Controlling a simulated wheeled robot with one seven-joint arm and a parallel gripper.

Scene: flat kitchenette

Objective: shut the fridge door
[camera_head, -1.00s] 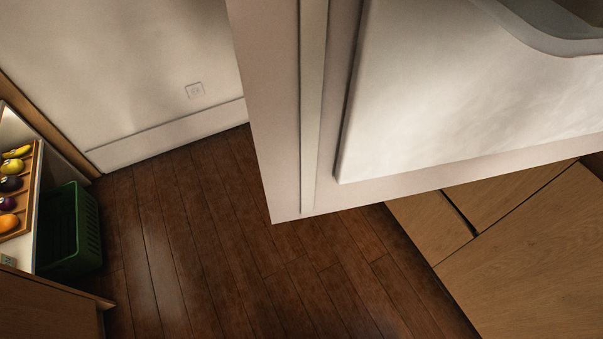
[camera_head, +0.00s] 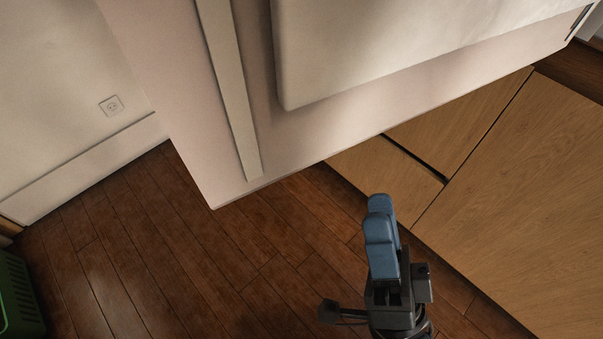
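The fridge door (camera_head: 180,110) fills the top middle of the head view as a large pale panel. It stands open, with its inner side facing me. A long grey strip (camera_head: 230,90) runs along its left part, and a raised white liner (camera_head: 350,50) lies to the right. My gripper (camera_head: 380,215), with blue fingertips, is at the lower right, below the door's bottom edge in the picture and apart from it. Its fingers look closed together with nothing between them. The fridge's interior is not in view.
Wooden cabinet fronts (camera_head: 500,190) lie on the right, close to my gripper. Dark wooden floor (camera_head: 200,270) is clear below the door.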

